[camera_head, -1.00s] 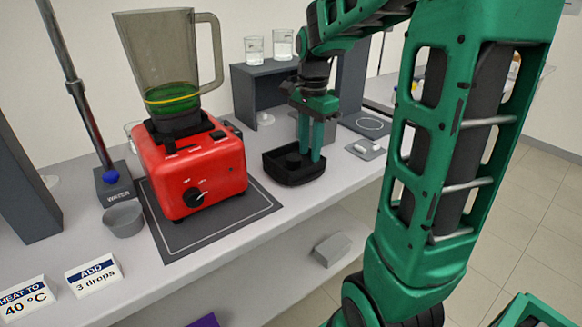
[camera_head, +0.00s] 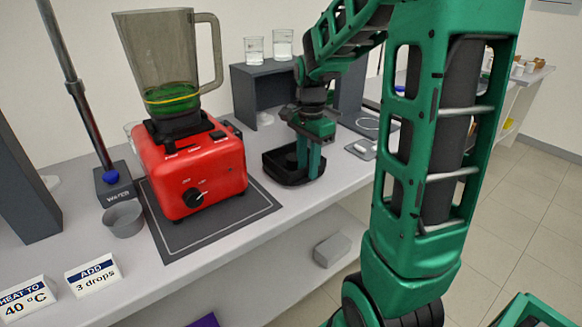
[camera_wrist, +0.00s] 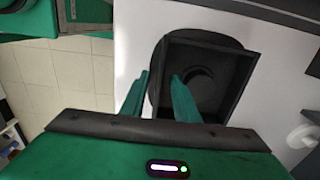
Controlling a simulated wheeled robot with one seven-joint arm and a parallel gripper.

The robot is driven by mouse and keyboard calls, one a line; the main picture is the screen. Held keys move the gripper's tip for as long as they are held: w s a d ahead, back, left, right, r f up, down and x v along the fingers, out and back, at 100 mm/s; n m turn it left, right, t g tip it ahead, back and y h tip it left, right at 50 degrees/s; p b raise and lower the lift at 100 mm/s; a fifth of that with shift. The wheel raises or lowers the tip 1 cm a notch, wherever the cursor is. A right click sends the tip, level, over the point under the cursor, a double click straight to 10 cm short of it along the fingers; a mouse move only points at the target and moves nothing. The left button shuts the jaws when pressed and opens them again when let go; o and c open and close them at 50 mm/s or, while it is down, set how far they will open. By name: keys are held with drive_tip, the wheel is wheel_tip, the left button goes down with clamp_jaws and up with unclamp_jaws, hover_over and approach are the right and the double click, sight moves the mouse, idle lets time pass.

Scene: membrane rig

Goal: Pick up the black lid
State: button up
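The black lid (camera_head: 284,174) lies on the table right of the red blender. It is squarish with raised walls and a round part inside, and it also shows in the wrist view (camera_wrist: 218,102). My gripper (camera_head: 308,172) is down at its right side in the head view, with green fingers pointing down. In the wrist view my gripper (camera_wrist: 159,76) is open, one finger inside the lid and the other outside, with the lid's side wall between them. A gap shows between the fingers. Whether either finger touches the wall, I cannot tell.
The red blender (camera_head: 190,172), with green liquid in its jug (camera_head: 170,60), stands on a dark mat at the left. A grey shelf (camera_head: 262,85) with two glasses stands behind the lid. A small grey plate (camera_head: 362,149) lies to the right. The table's front edge is close.

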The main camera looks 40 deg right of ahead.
drive_tip(key=shift+f, duration=0.15)
clamp_jaws()
wheel_tip(320, 180, up, 10)
drive_tip(key=shift+r, duration=0.2)
idle(0.5)
